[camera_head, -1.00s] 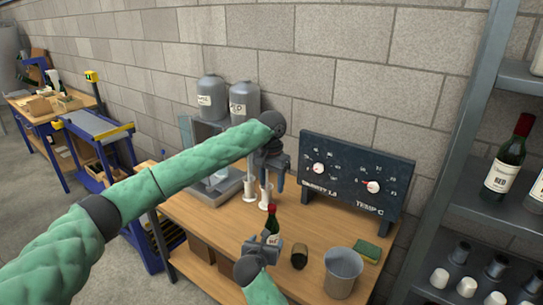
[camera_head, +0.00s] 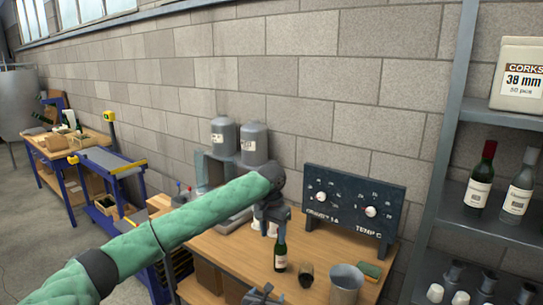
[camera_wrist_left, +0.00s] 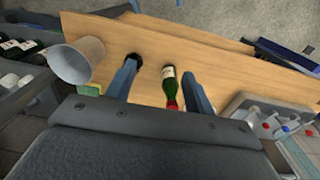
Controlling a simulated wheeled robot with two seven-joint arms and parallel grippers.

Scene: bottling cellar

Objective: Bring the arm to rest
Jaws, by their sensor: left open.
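My left arm comes in from the left in the head view. Its gripper (camera_head: 273,222) points down over the bench, open and empty. In the left wrist view its two blue-grey fingers (camera_wrist_left: 160,85) stand apart. A green wine bottle (camera_head: 280,257) with a white label and red neck stands upright on the bench; it also shows in the left wrist view (camera_wrist_left: 169,85), between the fingers in the picture, and I cannot tell how far below them. My right gripper (camera_head: 262,296) shows only partly at the bottom edge; its jaws are unclear.
On the wooden bench (camera_head: 225,255) are a dark glass (camera_head: 306,275), a grey beaker (camera_head: 346,284), a green sponge (camera_head: 371,270) and a dial panel (camera_head: 353,205). Grey canisters (camera_head: 253,144) stand behind. A metal shelf (camera_head: 500,118) with bottles rises at right.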

